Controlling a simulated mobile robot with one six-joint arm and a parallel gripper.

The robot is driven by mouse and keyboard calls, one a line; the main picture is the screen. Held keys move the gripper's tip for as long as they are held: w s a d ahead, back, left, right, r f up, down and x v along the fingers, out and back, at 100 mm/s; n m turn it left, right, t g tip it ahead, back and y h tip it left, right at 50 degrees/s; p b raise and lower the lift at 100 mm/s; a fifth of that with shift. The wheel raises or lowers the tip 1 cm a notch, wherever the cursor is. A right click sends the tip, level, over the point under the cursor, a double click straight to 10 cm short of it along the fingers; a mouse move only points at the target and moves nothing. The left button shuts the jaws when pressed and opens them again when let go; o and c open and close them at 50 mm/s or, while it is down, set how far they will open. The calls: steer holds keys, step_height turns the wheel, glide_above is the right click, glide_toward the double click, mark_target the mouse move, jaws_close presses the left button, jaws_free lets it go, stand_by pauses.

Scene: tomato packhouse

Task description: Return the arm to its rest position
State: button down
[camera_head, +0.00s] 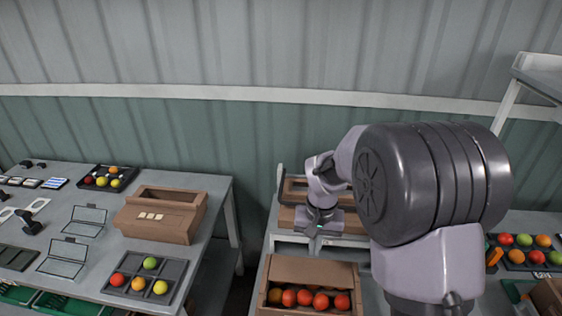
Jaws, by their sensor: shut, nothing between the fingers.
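My arm (432,262) rises at the right of the view, with its large dark joint nearest the camera. It is bent, and its far end reaches left to my gripper (318,229). My gripper points down, small in the picture, and looks shut and empty. It is in front of a brown box (352,222) on the rear stand and beyond an open box of tomatoes (311,270). The fingertips are too small to make out clearly.
A grey table (215,200) at left holds a black tray (172,291) with several tomatoes, a brown carton (160,214) and small devices. Another tomato tray (521,254) stands right, partly hidden by my arm. A corrugated wall (230,130) closes the back.

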steer(key=s+r+t+b, duration=0.2)
steer(key=s+r+b, duration=0.1)
steer(key=s+r, duration=0.55)
steer(key=s+a+r+m+t+y+b, duration=0.1)
steer(key=s+a+r+m+t+b, duration=0.1)
steer(key=s, duration=1.3)
steer(key=shift+s+a+t+y+b, duration=0.2)
steer(key=shift+t+y+b, duration=0.2)
steer(key=shift+t+b, duration=0.35)
steer(key=shift+w, duration=0.1)
